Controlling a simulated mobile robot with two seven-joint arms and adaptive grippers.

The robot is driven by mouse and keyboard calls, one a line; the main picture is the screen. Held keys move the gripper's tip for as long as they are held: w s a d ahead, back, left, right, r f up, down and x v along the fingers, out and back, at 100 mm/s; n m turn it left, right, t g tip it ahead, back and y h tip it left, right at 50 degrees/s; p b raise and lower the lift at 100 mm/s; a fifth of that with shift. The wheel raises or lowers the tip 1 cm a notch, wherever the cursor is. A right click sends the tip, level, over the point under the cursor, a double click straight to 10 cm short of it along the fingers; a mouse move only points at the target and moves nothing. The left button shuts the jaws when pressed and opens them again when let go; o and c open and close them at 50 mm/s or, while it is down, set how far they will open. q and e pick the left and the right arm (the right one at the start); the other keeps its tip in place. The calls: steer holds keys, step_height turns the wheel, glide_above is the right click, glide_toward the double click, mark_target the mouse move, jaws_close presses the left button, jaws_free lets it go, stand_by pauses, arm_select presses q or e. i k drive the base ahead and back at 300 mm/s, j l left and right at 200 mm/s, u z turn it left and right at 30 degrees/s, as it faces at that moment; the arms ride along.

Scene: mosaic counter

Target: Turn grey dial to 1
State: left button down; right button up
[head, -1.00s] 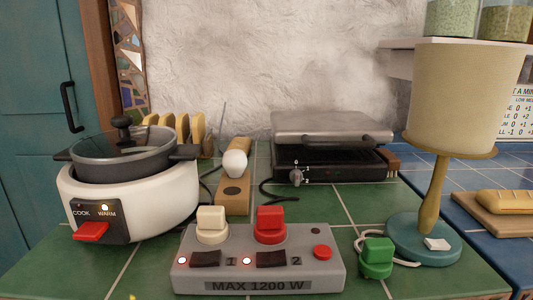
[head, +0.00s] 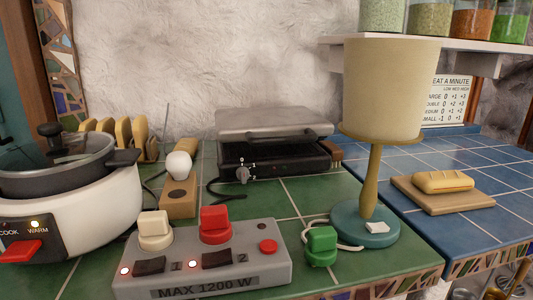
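The small grey dial (head: 243,174) is on the front of the black and grey contact grill (head: 275,145), at the back middle of the green counter. Small white marks surround the dial, but they are too small to read surely. Neither of my grippers shows in the head view.
A grey power strip (head: 205,268) marked MAX 1200 W, with white and red plugs, stands in front. A rice cooker (head: 75,205) is at left, a lamp (head: 375,185) and a loose green plug (head: 321,246) at right. A wooden-based bulb (head: 178,190) stands left of the grill.

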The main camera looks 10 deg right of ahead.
mark_target(242, 172)
steer(key=k+l, duration=0.1)
steer(key=k, duration=0.35)
steer(key=k+l, duration=0.15)
steer(key=k, duration=0.3)
steer(key=k+l, duration=0.1)
steer(key=k, duration=0.35)
